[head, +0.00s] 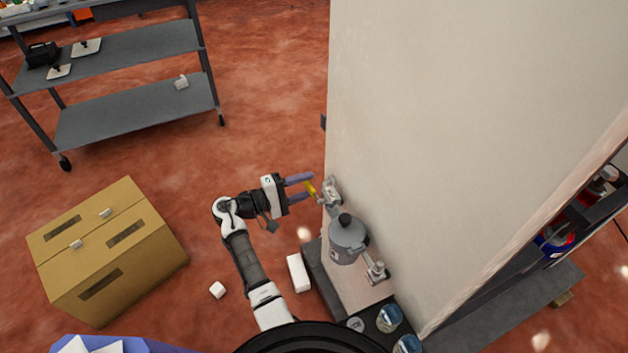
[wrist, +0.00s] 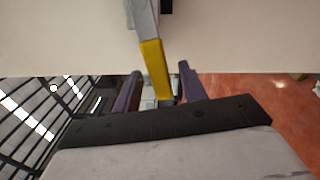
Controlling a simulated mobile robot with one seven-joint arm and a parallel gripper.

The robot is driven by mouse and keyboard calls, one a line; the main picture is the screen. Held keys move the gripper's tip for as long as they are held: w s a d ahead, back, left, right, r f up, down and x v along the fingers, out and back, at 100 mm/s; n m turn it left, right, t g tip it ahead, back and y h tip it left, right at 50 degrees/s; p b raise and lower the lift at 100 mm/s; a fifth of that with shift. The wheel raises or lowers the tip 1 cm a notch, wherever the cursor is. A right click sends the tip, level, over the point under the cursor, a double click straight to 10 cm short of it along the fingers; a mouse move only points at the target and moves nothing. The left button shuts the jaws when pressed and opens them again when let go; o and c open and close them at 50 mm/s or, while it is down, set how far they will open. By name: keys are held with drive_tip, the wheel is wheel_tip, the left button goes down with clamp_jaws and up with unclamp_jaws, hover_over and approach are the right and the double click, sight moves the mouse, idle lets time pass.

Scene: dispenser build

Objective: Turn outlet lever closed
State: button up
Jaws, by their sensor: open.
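The outlet lever (head: 311,187) has a yellow grip and sits on a metal fitting (head: 331,190) at the left edge of the pale panel. In the wrist view the yellow lever (wrist: 154,68) points down from its grey shank, its tip between my two purple fingers. My gripper (head: 304,189) is open, with one finger on each side of the lever. It also shows in the wrist view (wrist: 160,85). A gap shows beside the lever; I cannot tell whether either finger touches it. A grey lidded canister (head: 347,240) stands just below the fitting.
The large pale panel (head: 450,120) stands right of my gripper. A cardboard box (head: 105,245) lies at lower left and a grey shelf cart (head: 130,105) at upper left. A white block (head: 298,273) lies near the panel's base. Red floor between is mostly open.

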sight(306, 186)
drive_tip(key=shift+x, duration=1.5)
clamp_jaws()
